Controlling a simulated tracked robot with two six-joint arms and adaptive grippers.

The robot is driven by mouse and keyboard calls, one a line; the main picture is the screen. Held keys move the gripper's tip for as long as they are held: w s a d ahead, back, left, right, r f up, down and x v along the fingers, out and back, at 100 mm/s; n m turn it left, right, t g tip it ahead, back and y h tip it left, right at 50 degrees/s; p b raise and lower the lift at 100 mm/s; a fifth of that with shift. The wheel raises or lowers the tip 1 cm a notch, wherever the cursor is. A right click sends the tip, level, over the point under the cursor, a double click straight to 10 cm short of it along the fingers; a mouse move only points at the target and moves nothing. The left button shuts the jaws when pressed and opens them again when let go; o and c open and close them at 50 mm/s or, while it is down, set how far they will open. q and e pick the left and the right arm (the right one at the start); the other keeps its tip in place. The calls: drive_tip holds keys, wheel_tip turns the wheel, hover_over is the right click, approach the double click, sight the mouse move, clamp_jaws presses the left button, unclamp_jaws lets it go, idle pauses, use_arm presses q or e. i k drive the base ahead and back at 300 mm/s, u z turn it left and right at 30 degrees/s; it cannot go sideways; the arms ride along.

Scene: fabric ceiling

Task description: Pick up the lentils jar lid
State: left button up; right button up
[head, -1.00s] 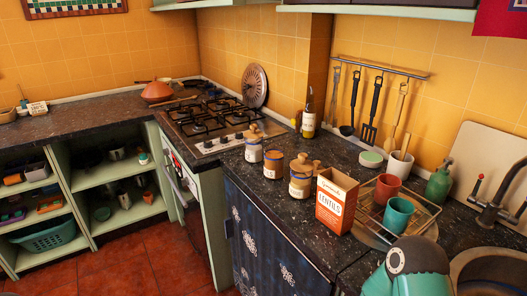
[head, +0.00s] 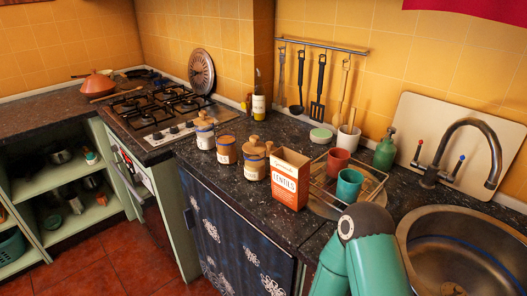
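The left jar (head: 204,137) has a wooden knobbed lid. The middle jar (head: 226,151) shows an orange-brown body and no knobbed lid on top. The right jar (head: 254,166) has a wooden piece (head: 255,142) on top. Another wooden knob-like piece (head: 268,148) shows just behind it, partly hidden; I cannot tell whether it rests on the jar or the counter. The jar labels are too small to read. An orange lentils box (head: 286,183) stands right of the jars. Neither gripper is in view.
My teal arm link shows at the bottom right. A wire rack (head: 325,189) holds a red cup (head: 338,162) and a teal cup (head: 349,185). The sink (head: 450,258) and tap (head: 463,130) are at right, the gas stove (head: 158,110) at left.

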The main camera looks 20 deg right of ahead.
sight(271, 148)
drive_tip(key=z, duration=2.1)
drive_tip(key=i, duration=0.1)
drive_tip(key=u, duration=3.35)
drive_tip(key=i, duration=2.35)
drive_tip(key=z, duration=2.4)
